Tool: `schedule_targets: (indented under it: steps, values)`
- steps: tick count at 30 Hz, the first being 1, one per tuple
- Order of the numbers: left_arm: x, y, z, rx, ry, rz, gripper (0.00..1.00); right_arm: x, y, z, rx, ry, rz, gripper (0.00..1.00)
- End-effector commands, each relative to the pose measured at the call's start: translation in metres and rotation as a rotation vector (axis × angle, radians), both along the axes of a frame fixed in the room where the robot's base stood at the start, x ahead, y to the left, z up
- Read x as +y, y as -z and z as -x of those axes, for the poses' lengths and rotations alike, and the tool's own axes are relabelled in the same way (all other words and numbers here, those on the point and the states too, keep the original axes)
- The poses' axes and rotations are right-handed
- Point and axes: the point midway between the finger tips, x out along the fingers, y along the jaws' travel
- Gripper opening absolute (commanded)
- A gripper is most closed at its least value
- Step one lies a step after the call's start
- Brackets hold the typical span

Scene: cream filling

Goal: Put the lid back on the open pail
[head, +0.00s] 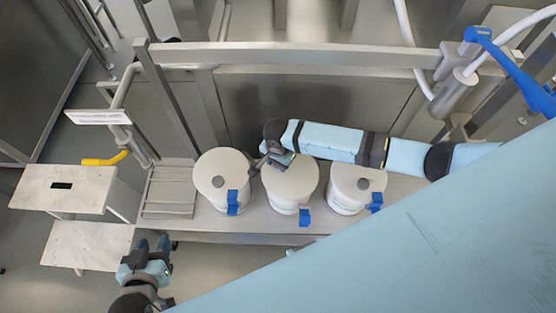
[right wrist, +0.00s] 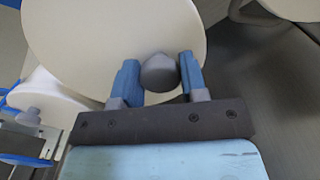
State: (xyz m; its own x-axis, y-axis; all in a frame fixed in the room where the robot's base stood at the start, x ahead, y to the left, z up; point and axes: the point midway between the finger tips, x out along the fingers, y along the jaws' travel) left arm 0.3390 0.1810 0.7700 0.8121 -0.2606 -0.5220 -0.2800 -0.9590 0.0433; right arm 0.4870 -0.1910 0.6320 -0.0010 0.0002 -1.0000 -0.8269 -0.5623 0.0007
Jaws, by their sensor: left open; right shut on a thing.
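Three cream pails stand in a row on a metal bench: the left pail (head: 222,205), the middle pail (head: 289,207) and the right pail (head: 350,207). The left and right pails have lids on, each with a grey knob. My right gripper (head: 275,161) is at the middle pail, shut on the grey knob (right wrist: 159,75) of a round cream lid (head: 292,181). The lid also fills much of the right wrist view (right wrist: 90,40). It overlaps the middle pail's top; I cannot tell whether it touches the rim. My left gripper (head: 152,245) is open and empty, low at the left.
Blue tags hang on the pail fronts. A slatted section (head: 168,192) of the bench is clear left of the pails. White steps (head: 75,190) stand further left. A metal rail (head: 300,54) and panel run behind the pails.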

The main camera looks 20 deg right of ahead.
Motion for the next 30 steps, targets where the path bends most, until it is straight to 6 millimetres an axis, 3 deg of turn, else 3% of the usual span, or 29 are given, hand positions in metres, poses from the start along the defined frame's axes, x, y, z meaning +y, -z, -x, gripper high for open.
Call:
schedule_targets:
  steps: [6,7,10,16,20,30]
  values:
    - [0.0001,0.0001,-0.0001,0.0,0.0,0.0,0.43,-0.0001,0.0001,0.0,0.0,0.0,0.0,0.15]
    - [0.0001,0.0001,-0.0001,0.0,0.0,0.0,0.43,-0.0001,0.0001,0.0,0.0,0.0,0.0,0.44]
    - [0.0001,0.0001,-0.0001,0.0,0.0,0.0,0.43,-0.0002,0.0001,0.0,0.0,0.0,0.0,0.67]
    - [0.0001,0.0001,-0.0001,0.0,0.0,0.0,0.43,-0.0003,0.0001,0.0001,0.0,0.0,0.0,0.69]
    - [0.0001,0.0002,0.0,0.0,0.0,0.0,0.43,-0.0003,0.0003,0.0001,0.0,0.0,0.0,0.95]
    - [0.0003,0.0028,0.0001,0.005,-0.001,0.001,0.43,-0.0003,0.0002,0.0001,0.0,0.0,0.0,0.95]
